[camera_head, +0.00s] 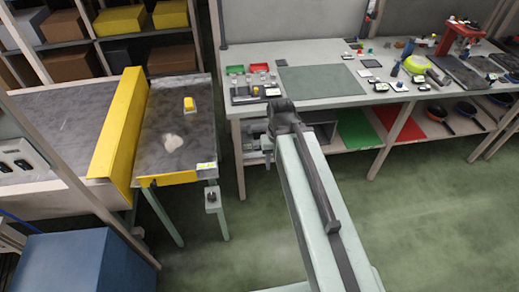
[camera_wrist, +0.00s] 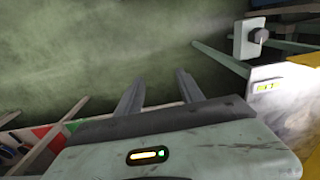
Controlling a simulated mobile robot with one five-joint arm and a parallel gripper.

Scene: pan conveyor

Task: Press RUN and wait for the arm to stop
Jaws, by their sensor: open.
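A short conveyor (camera_head: 190,125) with a dark top stands left of my arm. A small pale box with a dark knob (camera_head: 211,197) is fixed at its near right corner, below a small lit label (camera_head: 206,166). The box also shows at the upper right of the wrist view (camera_wrist: 250,38), with the lit label (camera_wrist: 268,86) below it. I cannot read RUN on either. My gripper (camera_wrist: 158,82) is open and empty over the green floor, apart from the box. In the head view its fingers are mostly hidden by my arm.
A yellow barrier (camera_head: 119,125) crosses the conveyor's left side. A yellow piece (camera_head: 189,104) and a pale patch (camera_head: 173,141) are on the top. A workbench (camera_head: 320,97) with tools stands behind my arm. The floor between is clear.

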